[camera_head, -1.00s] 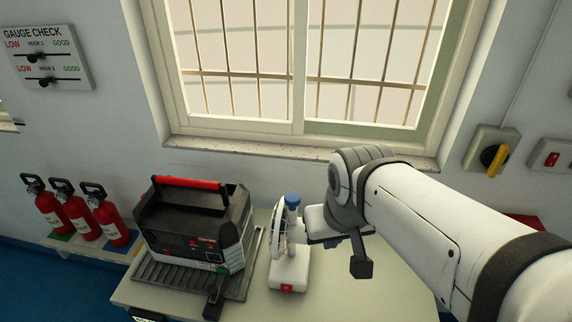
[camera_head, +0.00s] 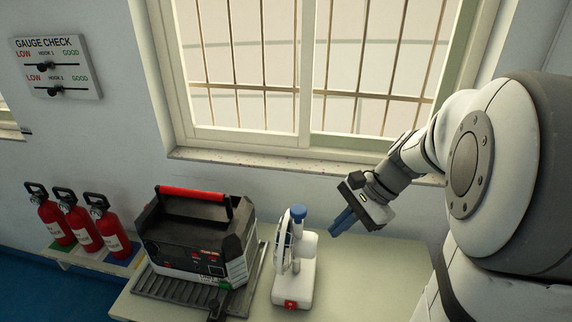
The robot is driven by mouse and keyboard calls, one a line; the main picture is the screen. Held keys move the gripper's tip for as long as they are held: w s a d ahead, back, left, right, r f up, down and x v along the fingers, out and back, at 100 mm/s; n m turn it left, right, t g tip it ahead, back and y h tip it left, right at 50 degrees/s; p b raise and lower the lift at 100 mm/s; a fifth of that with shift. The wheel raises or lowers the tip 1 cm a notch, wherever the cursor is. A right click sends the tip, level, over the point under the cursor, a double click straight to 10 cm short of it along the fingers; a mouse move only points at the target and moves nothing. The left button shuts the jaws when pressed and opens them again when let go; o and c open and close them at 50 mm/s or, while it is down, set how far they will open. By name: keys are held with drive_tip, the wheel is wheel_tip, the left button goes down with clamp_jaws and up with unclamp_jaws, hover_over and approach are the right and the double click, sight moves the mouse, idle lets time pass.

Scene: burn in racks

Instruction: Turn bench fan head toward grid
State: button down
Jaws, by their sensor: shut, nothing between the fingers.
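The bench fan (camera_head: 296,262) stands upright on the pale bench. It has a white base with a red switch (camera_head: 290,304) at the front and a blue knob (camera_head: 298,213) on top. Its head is seen nearly edge-on, with the round face to the left, toward the black machine. My gripper (camera_head: 339,224) is to the right of the fan, at about the height of the knob, with its blue fingers shut and empty. It looks apart from the fan. The barred window grid (camera_head: 328,60) is behind the bench.
A black and grey machine with a red handle (camera_head: 192,193) sits on a slatted tray (camera_head: 160,287) left of the fan. Several red extinguishers (camera_head: 85,225) stand further left. The bench top (camera_head: 370,285) right of the fan is clear. A gauge board (camera_head: 58,68) hangs on the wall.

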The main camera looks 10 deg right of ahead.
drive_tip(key=w+d+f+m+t+y+b, duration=0.1)
drive_tip(key=w+d+f+m+t+y, duration=0.3)
drive_tip(key=w+d+m, duration=0.45)
drive_tip(key=a+r+p+x, duration=0.1)
drive_tip(key=r+p+x, duration=0.1)
drive_tip(key=x, duration=1)
drive_tip(key=shift+a+y, duration=0.3)
drive_tip(key=shift+a, duration=0.2)
drive_tip(key=shift+s+r, duration=0.1)
drive_tip(key=shift+r, duration=0.05)
drive_tip(key=shift+w+a+n+g, duration=0.15)
drive_tip(key=shift+a+n+g, duration=0.15)
drive_tip(key=shift+g, duration=0.2)
drive_tip(key=shift+w+a+n+g, duration=0.15)
drive_tip(key=shift+w+a+g, duration=0.05)
drive_tip(key=shift+a+g, duration=0.25)
drive_tip(key=shift+d, duration=0.1)
